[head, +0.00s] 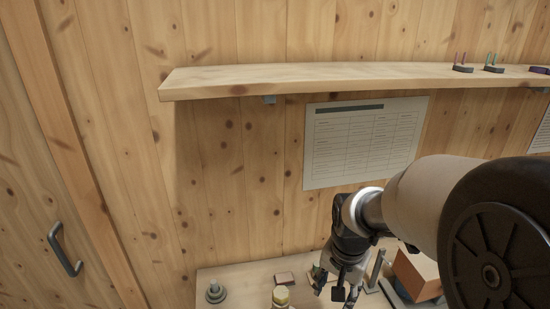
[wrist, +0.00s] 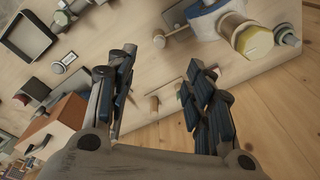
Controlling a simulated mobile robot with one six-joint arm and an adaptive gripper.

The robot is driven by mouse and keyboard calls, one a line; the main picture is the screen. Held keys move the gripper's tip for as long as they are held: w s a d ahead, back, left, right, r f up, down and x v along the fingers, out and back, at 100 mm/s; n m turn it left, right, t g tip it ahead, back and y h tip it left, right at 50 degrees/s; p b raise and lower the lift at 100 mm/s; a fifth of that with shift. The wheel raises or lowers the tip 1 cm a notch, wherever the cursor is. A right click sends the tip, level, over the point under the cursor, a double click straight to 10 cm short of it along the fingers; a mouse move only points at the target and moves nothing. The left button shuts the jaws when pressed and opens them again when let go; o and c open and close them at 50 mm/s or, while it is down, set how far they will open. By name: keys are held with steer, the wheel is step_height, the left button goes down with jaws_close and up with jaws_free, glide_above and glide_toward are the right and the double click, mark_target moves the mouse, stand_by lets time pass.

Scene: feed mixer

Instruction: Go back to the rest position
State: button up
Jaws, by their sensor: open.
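My gripper (head: 337,291) hangs over the wooden workbench (head: 241,275) at the lower middle of the head view, its fingers pointing down. Nothing is held between the fingers. My arm comes in from the right edge of the head view and hides part of the bench and wall.
A wooden shelf (head: 300,78) with small items runs along the wall above a printed sheet (head: 362,142). On the bench stand a grey knob-like part (head: 215,291), a yellow-topped part (head: 281,296) and an orange-brown box (head: 417,275). A door handle (head: 65,250) is at left.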

steer(key=s+r+n+t+b, duration=0.1)
steer(key=s+r+n+b, duration=0.1)
steer(key=s, duration=0.7)
steer(key=s+r+n+t+b, duration=0.2)
steer(key=s+r+n+b, duration=0.1)
steer(key=s, duration=0.6)
steer(key=shift+s+n+b, duration=0.35)
steer(key=shift+n+b, duration=0.2)
steer(key=shift+n, duration=0.45)
steer(key=shift+r, duration=0.1)
steer(key=shift+c, duration=0.2)
